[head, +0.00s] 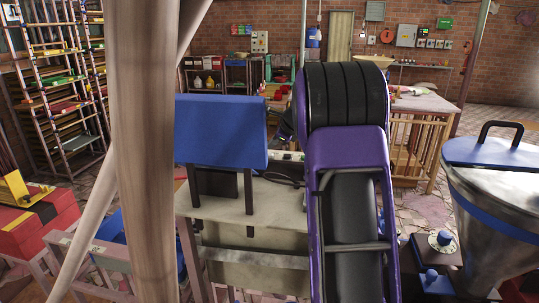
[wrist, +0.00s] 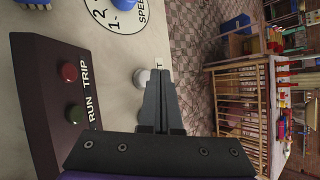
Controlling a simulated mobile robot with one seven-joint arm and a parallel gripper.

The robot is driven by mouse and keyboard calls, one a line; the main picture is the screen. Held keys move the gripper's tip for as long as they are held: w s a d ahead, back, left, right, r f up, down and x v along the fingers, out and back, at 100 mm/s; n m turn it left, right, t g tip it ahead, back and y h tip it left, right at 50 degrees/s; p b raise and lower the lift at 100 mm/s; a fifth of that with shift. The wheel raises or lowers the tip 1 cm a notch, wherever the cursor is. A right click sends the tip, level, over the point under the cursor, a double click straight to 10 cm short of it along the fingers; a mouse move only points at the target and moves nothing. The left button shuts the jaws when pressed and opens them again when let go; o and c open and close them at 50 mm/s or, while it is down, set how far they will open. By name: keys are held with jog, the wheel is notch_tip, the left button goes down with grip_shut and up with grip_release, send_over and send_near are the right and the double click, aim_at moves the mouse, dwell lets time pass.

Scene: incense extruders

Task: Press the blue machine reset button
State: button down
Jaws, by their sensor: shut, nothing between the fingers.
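My gripper (wrist: 158,74) is shut and empty in the wrist view. Its fingertips are over the right part of the pale machine panel (wrist: 150,32). A small white round button (wrist: 142,77) shows just left of the fingertips, partly hidden by the left finger. A label beside it is mostly covered by the fingers; only a final "T" shows. Whether the fingers touch the panel I cannot tell. In the head view the blue machine (head: 220,130) has a blue top over a pale bench-like body. My arm hides its right side and my gripper there.
A dark box (wrist: 50,95) with a red TRIP button (wrist: 69,71) and a green RUN button (wrist: 75,113) is left of my gripper. A blue speed knob (wrist: 122,5) is above. A metal hopper (head: 490,190) stands right; a wooden post (head: 140,150) is close in front.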

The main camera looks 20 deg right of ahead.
aim_at(272, 155)
jog(key=shift+f, duration=0.1)
dwell(0.7)
jog(key=shift+f, duration=0.35)
jog(key=shift+f+b, duration=0.55)
dwell(0.7)
jog(key=shift+r+p, duration=0.95)
jog(key=shift+p, duration=0.05)
jog(key=shift+r, duration=0.1)
notch_tip(272, 155, up, 3)
jog(key=p, duration=0.2)
jog(key=shift+p, duration=0.4)
jog(key=shift+r, duration=0.9)
